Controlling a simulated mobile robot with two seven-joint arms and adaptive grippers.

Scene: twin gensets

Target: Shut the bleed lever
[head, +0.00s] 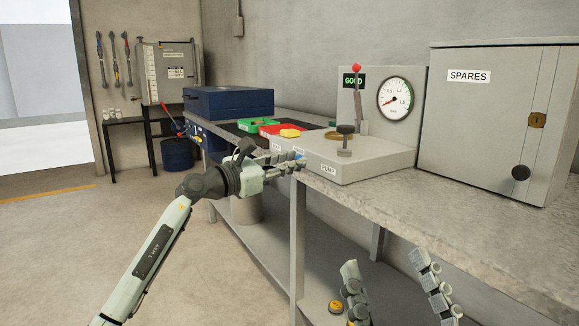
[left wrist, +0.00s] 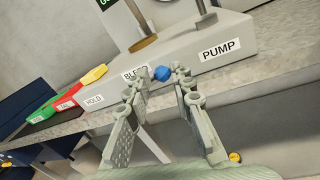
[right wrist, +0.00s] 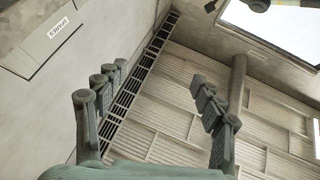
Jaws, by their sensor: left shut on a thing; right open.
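The bleed lever shows as a small blue end (left wrist: 162,73) on the front face of the grey pump base (left wrist: 212,39), beside a partly covered label starting "BLE". In the head view only a bit of blue (head: 300,154) shows at my left fingertips. My left gripper (head: 297,160) reaches in from the left at the bench edge. In the left wrist view its fingers (left wrist: 162,80) are closed around the blue end. How the lever is turned cannot be told. My right gripper (head: 385,262) is open and empty, low in front of the bench.
A "GOOD" display (head: 354,80) is behind the lever. The left floor is clear.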

